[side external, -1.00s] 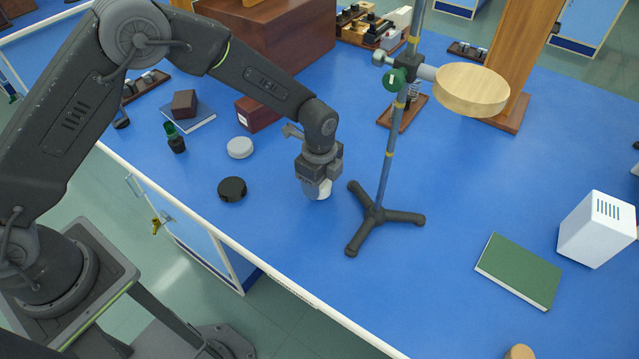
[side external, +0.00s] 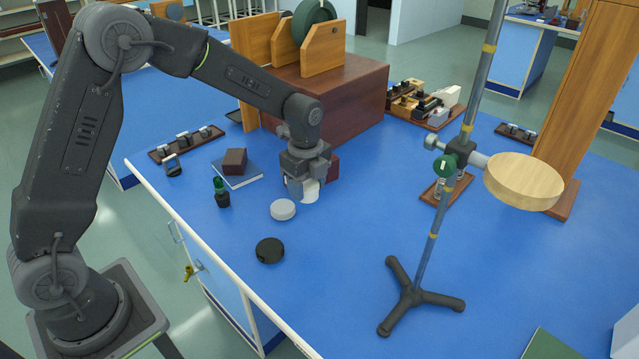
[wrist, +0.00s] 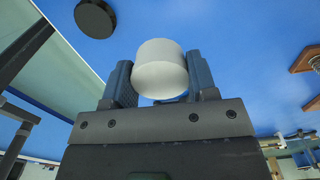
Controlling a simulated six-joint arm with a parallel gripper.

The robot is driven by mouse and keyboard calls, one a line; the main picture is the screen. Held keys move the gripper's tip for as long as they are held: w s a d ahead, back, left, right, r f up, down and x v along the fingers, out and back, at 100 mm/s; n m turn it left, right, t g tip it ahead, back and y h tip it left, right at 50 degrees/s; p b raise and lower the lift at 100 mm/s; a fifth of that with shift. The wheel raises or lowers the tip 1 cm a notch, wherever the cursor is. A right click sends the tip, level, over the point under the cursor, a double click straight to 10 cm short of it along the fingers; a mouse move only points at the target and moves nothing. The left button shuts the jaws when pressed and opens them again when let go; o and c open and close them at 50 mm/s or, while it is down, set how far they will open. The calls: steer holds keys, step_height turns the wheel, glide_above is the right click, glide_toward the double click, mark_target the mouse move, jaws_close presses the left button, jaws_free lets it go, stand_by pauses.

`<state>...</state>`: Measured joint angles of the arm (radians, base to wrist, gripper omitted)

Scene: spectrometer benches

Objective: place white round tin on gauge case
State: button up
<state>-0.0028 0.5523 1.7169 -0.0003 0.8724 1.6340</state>
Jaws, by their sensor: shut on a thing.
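My gripper (side external: 306,186) is shut on a white round tin (side external: 310,194), just above the blue bench in the side view. In the wrist view the tin (wrist: 160,68) sits between the two fingers of my gripper (wrist: 161,82). A dark red box (side external: 333,168) stands right behind my gripper, which hides most of it. It may be the gauge case, but I cannot tell for certain. A smaller dark brown box (side external: 235,161) lies on a blue-grey book (side external: 246,178) to the left.
A light grey round disc (side external: 283,210) and a black round case (side external: 270,250) lie in front of my gripper. A green-capped bottle (side external: 221,192) stands left. A tripod stand (side external: 414,296) with a wooden disc (side external: 523,181) rises at right. A large brown box (side external: 345,95) stands behind.

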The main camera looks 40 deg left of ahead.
steer(key=w+a+r+m, duration=0.1)
steer(key=a+r, duration=0.2)
steer(key=a, duration=0.8)
steer(key=a+r+m, duration=0.1)
steer(key=a+r, duration=0.3)
steer(key=a, duration=0.7)
steer(key=w+d+f, duration=0.2)
steer(key=d, duration=0.1)
steer(key=w+d+f, duration=0.2)
steer(key=w, duration=0.1)
steer(key=w+d+f, duration=0.2)
steer(key=d+f, duration=0.1)
steer(key=shift+w+d+f, duration=0.1)
steer(key=shift+w+d, duration=0.2)
steer(key=shift+d, duration=0.05)
steer(key=shift+f, duration=1.95)
steer(key=shift+f, duration=0.15)
steer(key=o, duration=0.9)
